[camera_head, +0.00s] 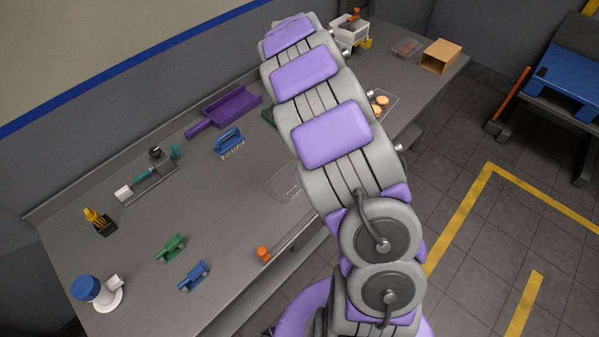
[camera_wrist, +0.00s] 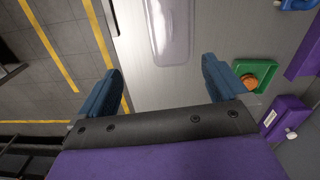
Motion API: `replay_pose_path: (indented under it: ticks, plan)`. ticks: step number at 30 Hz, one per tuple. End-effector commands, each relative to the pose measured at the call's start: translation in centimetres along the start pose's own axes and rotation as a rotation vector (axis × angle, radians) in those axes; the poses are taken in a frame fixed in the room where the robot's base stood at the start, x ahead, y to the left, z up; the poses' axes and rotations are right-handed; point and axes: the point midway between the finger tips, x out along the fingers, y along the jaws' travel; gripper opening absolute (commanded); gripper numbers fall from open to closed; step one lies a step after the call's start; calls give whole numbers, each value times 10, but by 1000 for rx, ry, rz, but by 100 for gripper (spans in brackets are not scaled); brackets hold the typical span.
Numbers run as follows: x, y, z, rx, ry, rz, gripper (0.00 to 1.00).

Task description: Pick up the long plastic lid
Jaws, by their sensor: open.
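The long plastic lid (camera_wrist: 170,28) is clear and lies flat on the grey table, at the top middle of the wrist view and cut off by the picture edge. In the head view the lid (camera_head: 284,184) shows left of my arm, which may hide part of it. My gripper (camera_wrist: 160,66) has its two blue fingers wide apart, with nothing between them. The lid lies beyond the fingertips, roughly in line with the gap, and apart from them. The gripper's fingers are not visible in the head view.
A green tray (camera_wrist: 267,72) with an orange item lies right of the right finger. A blue brush (camera_head: 229,142) and purple dustpan (camera_head: 226,108) lie farther back. An orange object (camera_head: 263,254) stands near the front edge. Biscuits in a clear tray (camera_head: 391,102) are right of my arm.

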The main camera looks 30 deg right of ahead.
Motion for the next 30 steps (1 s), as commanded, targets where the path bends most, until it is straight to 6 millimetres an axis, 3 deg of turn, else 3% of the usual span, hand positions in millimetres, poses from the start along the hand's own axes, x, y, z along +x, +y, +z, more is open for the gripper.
replay_pose_path:
  ticks: [6, 11, 15, 24, 30]
  plan:
    - [25, -21, -4, 41, -11, -19, 100]
    - [45, -20, -11, 49, -19, -24, 100]
    - [74, -18, -16, 50, -23, -26, 100]
    - [130, -22, -9, 48, -17, -23, 100]
    - [146, -24, -6, 47, -13, -22, 100]
